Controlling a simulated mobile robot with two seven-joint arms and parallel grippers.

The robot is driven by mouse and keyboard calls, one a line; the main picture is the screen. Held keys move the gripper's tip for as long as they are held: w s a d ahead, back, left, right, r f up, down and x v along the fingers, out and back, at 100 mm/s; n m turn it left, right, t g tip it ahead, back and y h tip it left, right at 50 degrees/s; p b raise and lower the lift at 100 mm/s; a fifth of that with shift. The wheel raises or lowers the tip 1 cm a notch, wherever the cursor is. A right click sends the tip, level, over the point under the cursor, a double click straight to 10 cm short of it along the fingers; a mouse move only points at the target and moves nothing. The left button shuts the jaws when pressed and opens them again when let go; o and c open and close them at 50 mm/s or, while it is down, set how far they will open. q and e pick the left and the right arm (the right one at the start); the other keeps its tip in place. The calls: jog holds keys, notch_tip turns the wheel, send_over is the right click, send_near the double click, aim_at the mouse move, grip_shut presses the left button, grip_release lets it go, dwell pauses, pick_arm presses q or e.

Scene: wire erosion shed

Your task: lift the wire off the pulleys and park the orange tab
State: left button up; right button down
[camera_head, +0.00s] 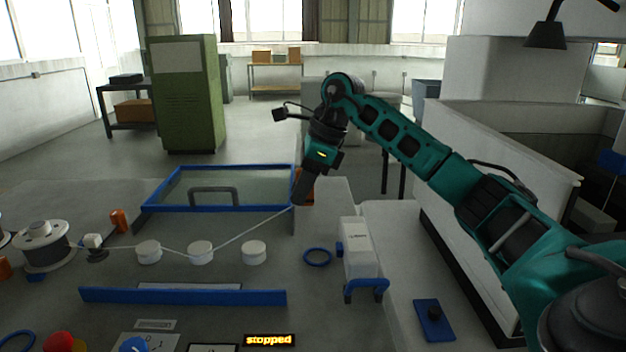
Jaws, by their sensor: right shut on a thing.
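My right gripper (300,192) points down above the right end of the blue-framed tank. It is shut, and an orange patch (309,187), which I take to be the orange tab, shows beside its dark fingers, mostly hidden by them. The thin pale wire (245,232) rises from the pulleys to the fingertips. It comes from the spool (45,245), past a white guide (93,241), along the left pulley (148,252) and the middle pulley (201,252). The right pulley (254,252) has no wire visible on it. My left gripper is out of view.
A blue-framed glass panel (218,170) with a grey handle lies behind the pulleys. A blue rail (183,297) runs in front. A blue ring (317,257) and a white box (358,250) with blue hooks are at right. A small display (269,340) reads "stopped".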

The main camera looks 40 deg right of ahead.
jog(key=w+a+p, duration=0.2)
jog(key=w+a, duration=0.6)
jog(key=a, duration=0.2)
jog(key=shift+w, duration=0.2)
jog(key=w+a, duration=0.7)
jog(key=a, duration=0.1)
jog(key=shift+w+a, duration=0.15)
jog(key=shift+a, duration=0.25)
dwell(0.4)
jog(key=shift+a+r, duration=0.1)
